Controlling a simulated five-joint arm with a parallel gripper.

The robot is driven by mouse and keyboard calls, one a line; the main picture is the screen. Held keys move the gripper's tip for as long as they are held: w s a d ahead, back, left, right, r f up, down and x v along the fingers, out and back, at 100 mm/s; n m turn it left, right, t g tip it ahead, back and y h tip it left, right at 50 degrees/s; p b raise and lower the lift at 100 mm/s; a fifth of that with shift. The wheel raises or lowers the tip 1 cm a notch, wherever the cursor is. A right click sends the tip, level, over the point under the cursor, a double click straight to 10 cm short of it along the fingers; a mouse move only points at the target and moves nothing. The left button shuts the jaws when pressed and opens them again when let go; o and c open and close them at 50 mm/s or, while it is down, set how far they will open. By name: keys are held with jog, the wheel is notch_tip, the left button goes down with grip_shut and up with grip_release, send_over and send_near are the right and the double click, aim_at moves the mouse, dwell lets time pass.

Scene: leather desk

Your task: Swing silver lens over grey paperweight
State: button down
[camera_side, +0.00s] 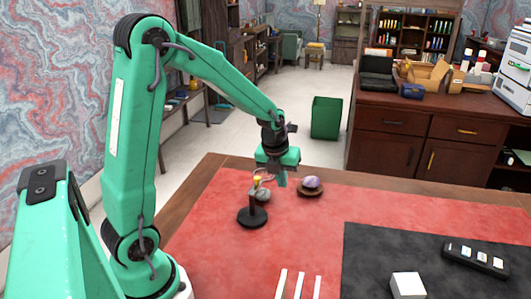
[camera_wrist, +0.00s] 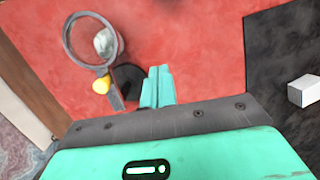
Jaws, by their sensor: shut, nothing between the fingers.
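The silver lens (camera_wrist: 68,37) is a round ring on a short arm with a yellow knob (camera_wrist: 101,85), carried by a stand with a black round base (camera_side: 252,217). In the wrist view the grey paperweight (camera_wrist: 106,43) shows through the right part of the ring and partly past its right rim, off the ring's centre. In the side view the paperweight (camera_side: 264,196) sits just behind the stand's post, and the ring is too small to make out well. My gripper (camera_wrist: 158,72) is shut and empty, right of the black base in the wrist view; the side view shows it too (camera_side: 281,182).
A purple stone (camera_side: 311,182) on a brown dish stands right of my gripper. A black mat (camera_side: 370,255) carries a white block (camera_side: 407,285) and a dark remote-like box (camera_side: 475,258). White strips (camera_side: 299,287) lie in front. Red leather between them is clear.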

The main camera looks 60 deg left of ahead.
notch_tip(320, 180, up, 8)
jog(key=d, duration=0.2)
jog(key=c, duration=1.5)
grip_release()
jog(key=shift+o, duration=0.8)
jog(key=shift+s+a+n, duration=0.1)
jog(key=shift+a+n, duration=0.05)
jog(key=shift+n, duration=0.15)
jog(key=n+g, duration=0.3)
jog(key=n, duration=1.7)
send_over(257, 177)
jog(key=shift+f+h, duration=0.3)
jog(key=shift+f, duration=0.15)
jog(key=shift+f, duration=3.75)
